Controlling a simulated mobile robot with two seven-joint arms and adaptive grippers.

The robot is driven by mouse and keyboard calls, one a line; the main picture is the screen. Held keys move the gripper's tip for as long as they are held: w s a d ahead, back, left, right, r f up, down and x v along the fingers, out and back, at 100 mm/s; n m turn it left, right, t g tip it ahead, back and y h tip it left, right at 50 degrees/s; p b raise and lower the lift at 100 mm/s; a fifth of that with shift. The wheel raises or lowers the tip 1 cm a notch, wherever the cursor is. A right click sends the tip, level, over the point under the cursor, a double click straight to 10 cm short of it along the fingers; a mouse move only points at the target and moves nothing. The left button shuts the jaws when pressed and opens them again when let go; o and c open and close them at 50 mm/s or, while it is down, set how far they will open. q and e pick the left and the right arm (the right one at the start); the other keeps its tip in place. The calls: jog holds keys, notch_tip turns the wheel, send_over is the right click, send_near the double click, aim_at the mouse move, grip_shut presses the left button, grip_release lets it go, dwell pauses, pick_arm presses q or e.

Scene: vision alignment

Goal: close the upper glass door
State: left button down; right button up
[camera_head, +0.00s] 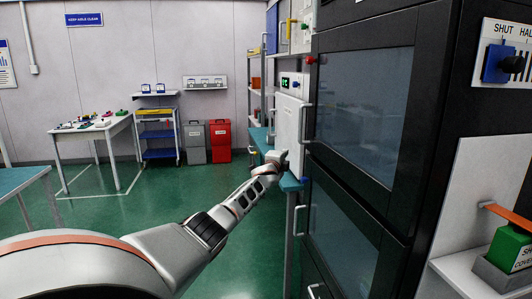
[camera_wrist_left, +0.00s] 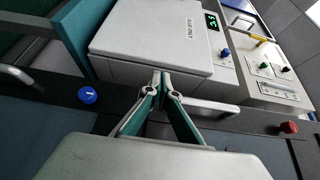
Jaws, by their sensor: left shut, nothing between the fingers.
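The upper glass door (camera_head: 365,105) is a dark pane in a black frame on the tall black cabinet at the right of the head view. It looks about flush with the cabinet front; I cannot tell whether a small gap remains. Its pale upright handle (camera_head: 304,123) is on the door's left side and shows in the wrist view (camera_wrist_left: 215,106). My left gripper (camera_head: 279,158) is left of the door, near the handle's lower end. Its fingertips (camera_wrist_left: 161,78) are together and hold nothing. I cannot tell whether they touch the door. My right gripper is not in view.
A lower glass door (camera_head: 340,235) with its own handle (camera_head: 297,220) is below. A red knob (camera_head: 309,60) sits above the upper handle. A white lidded machine (camera_wrist_left: 150,35) stands beyond my left gripper. Green floor (camera_head: 130,205) is open at the left.

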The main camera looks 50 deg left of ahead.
pick_arm(q)
jog(key=s+a+p, duration=0.1)
jog(key=s+a, duration=0.2)
jog(key=s, duration=0.3)
jog(key=shift+a+f, duration=0.2)
jog(key=shift+a, duration=0.15)
